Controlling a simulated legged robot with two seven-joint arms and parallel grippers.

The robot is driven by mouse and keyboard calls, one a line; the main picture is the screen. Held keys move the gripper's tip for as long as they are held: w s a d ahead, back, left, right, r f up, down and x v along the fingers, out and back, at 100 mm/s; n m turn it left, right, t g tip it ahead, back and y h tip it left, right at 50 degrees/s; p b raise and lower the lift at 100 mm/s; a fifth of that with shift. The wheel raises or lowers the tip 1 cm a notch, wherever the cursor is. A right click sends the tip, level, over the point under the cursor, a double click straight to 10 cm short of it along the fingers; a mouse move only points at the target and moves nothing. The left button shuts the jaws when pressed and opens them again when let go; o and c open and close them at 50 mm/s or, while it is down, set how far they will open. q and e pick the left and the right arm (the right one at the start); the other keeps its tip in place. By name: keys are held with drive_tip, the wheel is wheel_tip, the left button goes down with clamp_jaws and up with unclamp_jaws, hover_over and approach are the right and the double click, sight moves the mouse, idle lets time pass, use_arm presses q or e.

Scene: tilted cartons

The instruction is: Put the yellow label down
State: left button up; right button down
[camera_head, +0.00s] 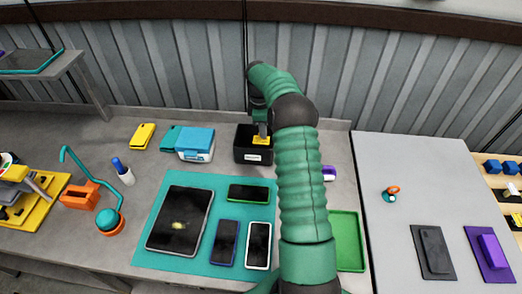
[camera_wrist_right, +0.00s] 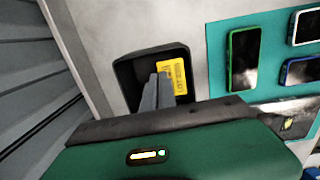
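The yellow label (camera_head: 261,141) shows at the black box (camera_head: 253,157) in the head view, just under my right fingertips. In the right wrist view the label (camera_wrist_right: 174,74) has dark print and lies over the inside of the black box (camera_wrist_right: 125,72). My right gripper (camera_head: 262,131) reaches down over the box; in the wrist view its two fingers (camera_wrist_right: 158,80) are close together and overlap the label's left edge. I cannot tell whether they hold it or whether it touches the box floor. My left gripper is not in view.
A blue-lidded box (camera_head: 195,146) and a yellow phone-like item (camera_head: 142,136) stand left of the black box. A teal mat (camera_head: 160,262) with a tablet and several phones lies in front. A green tray (camera_head: 346,240) is partly behind my right arm.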

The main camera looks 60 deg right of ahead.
wheel_tip(320, 180, down, 10)
drive_tip(key=shift+d+f+p, duration=0.1)
drive_tip(key=shift+f+p, duration=0.1)
drive_tip(key=shift+p, duration=0.45)
drive_tip(key=c, duration=2.1)
unclamp_jaws()
drive_tip(key=o, duration=0.4)
